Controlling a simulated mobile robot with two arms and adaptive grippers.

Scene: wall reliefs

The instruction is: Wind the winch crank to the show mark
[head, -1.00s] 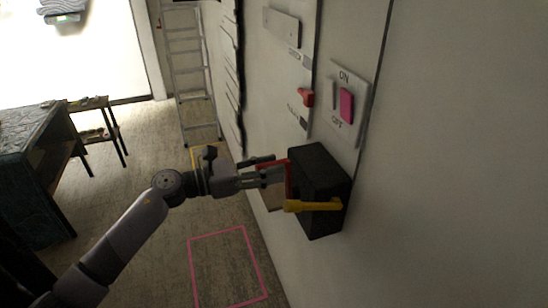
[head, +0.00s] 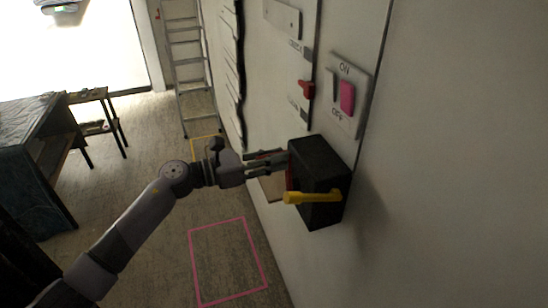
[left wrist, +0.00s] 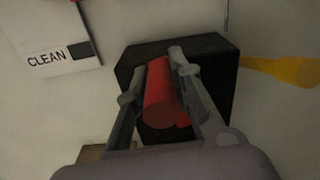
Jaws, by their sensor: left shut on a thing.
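The winch is a black box (head: 322,172) on the wall at the centre right. Its red crank (head: 290,172) is on the box's left side, mostly hidden by my fingers in the head view. My left gripper (head: 284,160) reaches in from the left and is shut on the crank's red grip. In the left wrist view the red grip (left wrist: 159,95) lies between the two fingers, in front of the black box (left wrist: 215,60). A yellow lever (head: 312,197) sticks out from the box; it also shows in the left wrist view (left wrist: 285,69). I cannot make out a show mark. My right gripper is not in view.
Above the box are an ON/OFF plate with a pink switch (head: 347,96) and a red knob (head: 306,89) on a panel. A CLEAN label (left wrist: 47,57) shows on the left. A pink square (head: 228,260) marks open floor. A ladder (head: 188,70) and a table (head: 35,120) stand farther back.

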